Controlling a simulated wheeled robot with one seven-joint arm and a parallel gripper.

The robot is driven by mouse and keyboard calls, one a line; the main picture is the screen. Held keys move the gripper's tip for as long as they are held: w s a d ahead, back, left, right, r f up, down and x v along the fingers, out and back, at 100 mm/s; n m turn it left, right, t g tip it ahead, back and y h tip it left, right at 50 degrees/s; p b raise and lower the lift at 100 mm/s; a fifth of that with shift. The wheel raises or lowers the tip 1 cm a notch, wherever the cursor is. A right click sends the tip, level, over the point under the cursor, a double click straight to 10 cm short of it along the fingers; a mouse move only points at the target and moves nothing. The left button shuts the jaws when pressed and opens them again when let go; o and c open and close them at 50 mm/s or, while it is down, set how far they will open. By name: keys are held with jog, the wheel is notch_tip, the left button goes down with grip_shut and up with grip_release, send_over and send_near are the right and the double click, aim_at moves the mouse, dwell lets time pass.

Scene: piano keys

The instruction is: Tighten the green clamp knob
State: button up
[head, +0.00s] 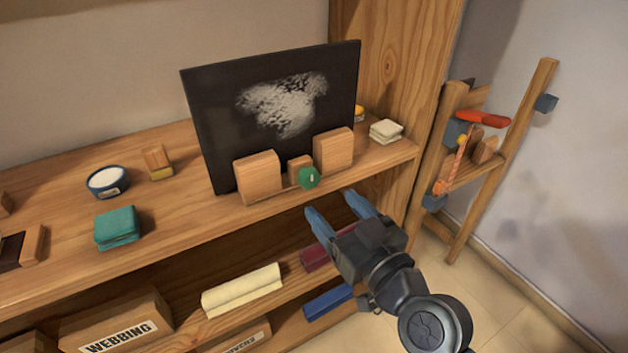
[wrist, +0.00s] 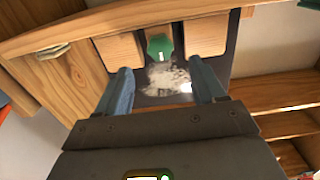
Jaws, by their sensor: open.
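The green clamp knob (head: 309,178) sits at the front of a small wooden clamp between two wooden blocks (head: 258,176), near the shelf's front edge. A dark panel (head: 270,115) with a pale textured patch stands upright behind the blocks. My gripper (head: 336,206) is open and empty, in front of and a little below the knob, apart from it. In the wrist view the knob (wrist: 160,46) shows beyond my two blue fingers, roughly centred between them, with a pale mark on its face. The knob's rear is hidden.
On the wooden shelf (head: 190,215) are a teal cloth (head: 117,228), a bowl of white material (head: 108,181) and a pale folded cloth (head: 386,131). The lower shelf holds a cream roll (head: 242,290) and a webbing box (head: 118,325). A wooden rack (head: 490,165) stands at right.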

aim_at(312, 182)
jog(key=p+x, duration=0.1)
jog(key=x, duration=0.6)
jog(key=shift+w+a, duration=0.25)
jog(key=shift+w, duration=0.05)
jog(key=c, duration=1)
